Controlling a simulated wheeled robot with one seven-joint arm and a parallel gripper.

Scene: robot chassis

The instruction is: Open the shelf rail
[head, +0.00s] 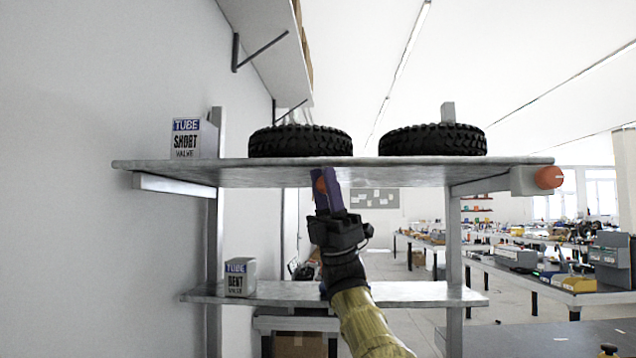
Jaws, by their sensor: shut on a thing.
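The upper shelf (230,171) spans the view with its grey board seen almost edge-on. A white rail-like bar (174,186) runs under its left end, and a grey bar (482,184) runs under its right end. An orange knob (549,177) sits on a pale block at the right end. My gripper (325,177) is under the middle of the shelf, pointing up, with purple fingers. It is shut on a small orange-red piece (320,185), partly hidden by the fingers. I cannot tell what that piece is attached to.
Two black tyres (300,141) (432,140) and a "TUBE SHORT" box (186,139) stand on the upper shelf. A "TUBE BENT" box (240,278) stands on the lower shelf (420,294). A wall is close at left. Workbenches (530,275) lie behind at right.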

